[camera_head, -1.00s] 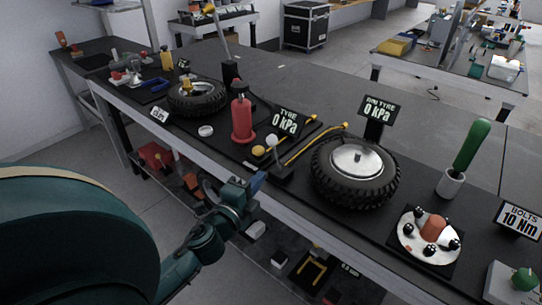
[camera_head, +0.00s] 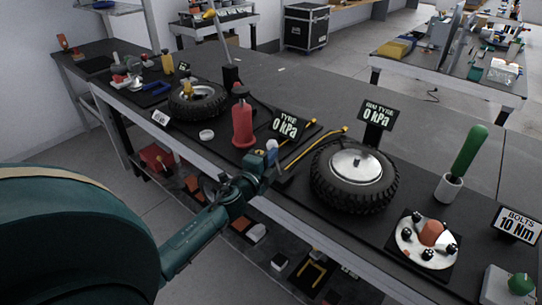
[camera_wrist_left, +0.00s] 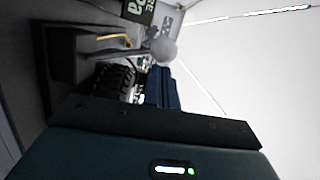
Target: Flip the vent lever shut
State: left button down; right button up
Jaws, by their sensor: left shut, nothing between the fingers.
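The vent lever (camera_head: 272,146) has a pale round knob and stands on a dark base at the bench's front edge, beside the "TYRE 0 kPa" sign (camera_head: 287,125). In the left wrist view the lever's grey ball knob (camera_wrist_left: 163,49) sits just beyond my fingertips, with its stem running left to the dark base (camera_wrist_left: 63,55). My left gripper (camera_head: 269,160) is shut and empty, in front of the lever; its blue fingers also show in the left wrist view (camera_wrist_left: 160,88). I cannot tell whether they touch the knob. Part of the lever and base is hidden by the gripper. My right gripper is out of view.
A red bottle-shaped pump (camera_head: 242,124) stands left of the lever. A yellow hose (camera_head: 310,147) and a large tyre (camera_head: 354,178) lie to the right. A lower shelf holds several small items.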

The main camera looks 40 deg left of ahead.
pick_arm(q)
jog(key=shift+a+f+n+p, duration=0.1)
jog(key=shift+a+n+p, duration=0.2)
jog(key=shift+a+n, duration=0.5)
jog(key=shift+a, duration=0.15)
